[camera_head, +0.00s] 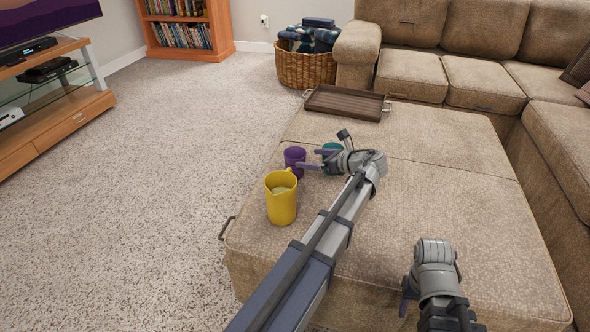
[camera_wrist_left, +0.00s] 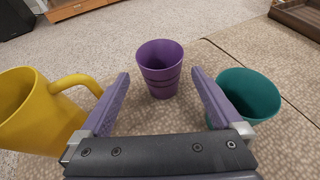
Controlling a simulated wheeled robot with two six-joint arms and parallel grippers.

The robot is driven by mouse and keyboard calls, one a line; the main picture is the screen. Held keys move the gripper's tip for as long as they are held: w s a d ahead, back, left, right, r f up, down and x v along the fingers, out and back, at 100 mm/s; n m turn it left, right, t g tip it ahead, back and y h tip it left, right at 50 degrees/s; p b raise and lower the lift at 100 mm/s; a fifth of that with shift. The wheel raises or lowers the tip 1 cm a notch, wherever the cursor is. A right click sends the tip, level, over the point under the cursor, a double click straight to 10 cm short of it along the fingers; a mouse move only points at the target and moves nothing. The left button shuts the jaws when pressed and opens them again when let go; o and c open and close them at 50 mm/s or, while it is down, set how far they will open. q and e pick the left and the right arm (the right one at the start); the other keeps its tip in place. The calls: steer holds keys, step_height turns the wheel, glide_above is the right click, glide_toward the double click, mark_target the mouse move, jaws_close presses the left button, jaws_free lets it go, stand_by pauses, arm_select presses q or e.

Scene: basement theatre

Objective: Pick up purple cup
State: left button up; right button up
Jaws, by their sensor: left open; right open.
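The purple cup (camera_head: 294,161) stands upright on the tan ottoman (camera_head: 440,195), just behind a yellow mug. My left gripper (camera_head: 312,159) is open and empty, at the right of the purple cup and pointing toward it. In the left wrist view the purple cup (camera_wrist_left: 160,68) shows its open rim and sits in line with the gap between the two purple fingers of the left gripper (camera_wrist_left: 160,76), seemingly just ahead of them. My right gripper (camera_head: 407,300) is open and empty over the front of the ottoman, partly hidden by its wrist.
The yellow mug (camera_head: 281,200) stands close in front, and in the left wrist view (camera_wrist_left: 35,110) it is beside the left finger. A teal cup (camera_wrist_left: 248,98) is close by the right finger. A wooden tray (camera_head: 345,102) lies at the ottoman's back. The ottoman's right side is clear.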

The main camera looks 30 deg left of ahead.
mark_target(288, 153)
arm_select(q)
steer(key=shift+b+x, duration=0.45)
steer(key=shift+x, duration=0.75)
steer(key=shift+a, duration=0.45)
steer(key=b+x, duration=0.1)
steer(key=x, duration=0.3)
steer(key=shift+w+a+r, duration=0.1)
steer(key=shift+w+a, duration=0.05)
steer(key=shift+a, duration=0.15)
steer(key=shift+c, duration=0.2)
steer(key=c, duration=1)
steer(key=shift+r, duration=0.15)
step_height(288, 153, up, 10)
steer(key=p, duration=1)
